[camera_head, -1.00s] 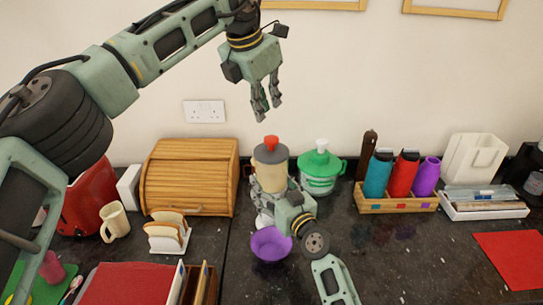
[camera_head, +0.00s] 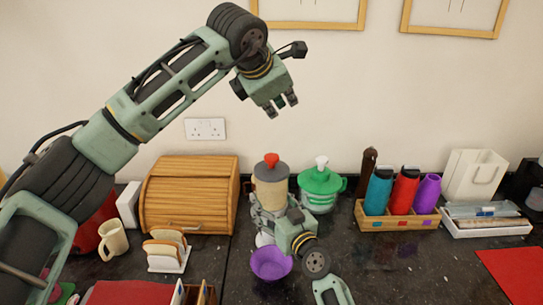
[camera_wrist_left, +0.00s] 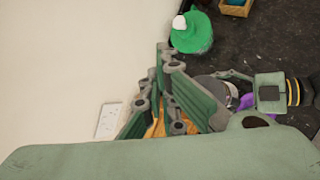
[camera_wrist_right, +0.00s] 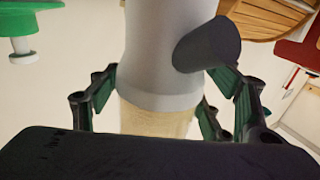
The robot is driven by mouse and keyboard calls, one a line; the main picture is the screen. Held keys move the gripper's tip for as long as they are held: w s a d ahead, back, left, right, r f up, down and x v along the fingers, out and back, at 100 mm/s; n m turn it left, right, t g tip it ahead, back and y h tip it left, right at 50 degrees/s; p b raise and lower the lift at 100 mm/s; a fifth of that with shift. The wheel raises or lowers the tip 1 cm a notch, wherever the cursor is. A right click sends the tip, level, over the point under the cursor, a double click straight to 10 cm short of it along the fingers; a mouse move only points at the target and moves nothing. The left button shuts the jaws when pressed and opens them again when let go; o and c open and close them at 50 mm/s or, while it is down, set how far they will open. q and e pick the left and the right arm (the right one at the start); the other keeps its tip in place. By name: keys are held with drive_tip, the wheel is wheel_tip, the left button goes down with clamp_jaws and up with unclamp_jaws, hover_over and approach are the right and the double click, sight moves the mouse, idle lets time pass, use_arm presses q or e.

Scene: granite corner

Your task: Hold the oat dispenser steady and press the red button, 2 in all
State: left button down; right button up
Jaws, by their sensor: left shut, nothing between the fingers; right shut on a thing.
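The oat dispenser (camera_head: 269,190) stands upright on the counter, with a cream body, a grey lid and a red button (camera_head: 271,160) on top. A purple bowl (camera_head: 271,265) is in front of its foot. My right gripper (camera_head: 268,212) is shut on the dispenser's lower body. The right wrist view shows fingers on both sides of the dispenser (camera_wrist_right: 160,120) and its grey spout section. My left gripper (camera_head: 282,106) is shut and empty, in the air well above the red button and touching nothing. In the left wrist view its fingers (camera_wrist_left: 170,95) partly cover the scene below.
A green lidded pot (camera_head: 320,190) stands close to the dispenser's right. A wooden bread box (camera_head: 190,193) is to the left, with a toast rack (camera_head: 168,255) in front. A wooden holder with several bottles (camera_head: 397,218) is at the right. The air around the left gripper is free.

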use_arm(q)
hover_over(278, 156)
drive_tip(key=shift+d+f, duration=0.15)
drive_tip(key=shift+f, duration=4.15)
drive_tip(key=shift+s+f, duration=0.1)
drive_tip(key=shift+f, duration=0.3)
drive_tip(key=shift+f, duration=1.25)
drive_tip(key=shift+r, duration=1.65)
drive_tip(key=shift+r, duration=2.55)
